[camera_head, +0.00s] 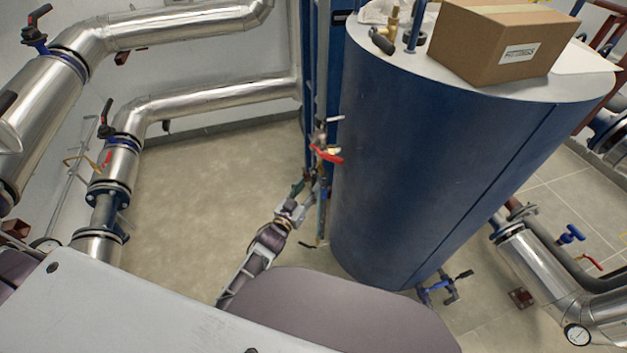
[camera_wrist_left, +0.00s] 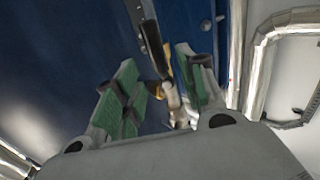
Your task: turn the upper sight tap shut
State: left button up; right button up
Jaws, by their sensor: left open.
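A tap with a red lever (camera_head: 327,154) and a small brass part shows at the left side of the blue tank (camera_head: 420,150) in the head view; I take it for the upper sight tap. My left gripper (camera_head: 307,185) is just below it, at the end of the arm rising from the bottom. In the left wrist view the left gripper (camera_wrist_left: 158,85) has its two green-padded fingers apart. A brass and pale metal fitting (camera_wrist_left: 172,95) shows between or beyond them, below a dark bar (camera_wrist_left: 152,38). I cannot tell whether the fingers touch it. My right gripper is not in view.
A cardboard box (camera_head: 500,42) sits on the tank top. Silvery pipes (camera_head: 200,100) with valves run along the left wall. More pipes (camera_head: 540,265) and a blue-wheeled valve (camera_head: 571,234) stand at the right. The floor (camera_head: 200,190) left of the gripper is clear.

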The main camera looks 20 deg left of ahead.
aim_at(313, 181)
pick_arm(q)
jog(key=shift+w+d, duration=0.25)
jog(key=shift+w, duration=0.95)
jog(key=shift+w+d, duration=0.2)
jog(key=shift+w, duration=1)
grip_shut()
